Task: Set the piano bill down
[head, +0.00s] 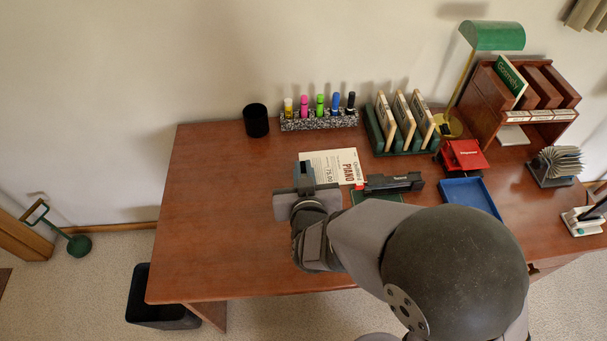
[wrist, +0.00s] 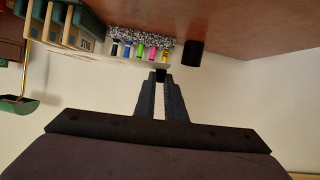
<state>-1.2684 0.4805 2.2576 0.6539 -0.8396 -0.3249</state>
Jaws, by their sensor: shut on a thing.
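The piano bill (head: 335,163) is a cream sheet printed "PIANO" and "75.00", seen in the head view left of the black stapler. My gripper (head: 304,178) is at the bill's lower left edge and is shut on it, covering that corner. In the wrist view the fingers of my gripper (wrist: 160,76) come close together at their tips, and the bill shows at most as a thin pale strip edge-on in front of them. I cannot tell whether the bill touches the desk.
The desk (head: 215,210) is clear on the left. Behind the bill stand a speckled pen holder (head: 320,123) and a black cup (head: 256,121). The stapler (head: 392,183), a green card rack (head: 385,140), a red item (head: 463,156) and a blue tray (head: 470,195) crowd the right.

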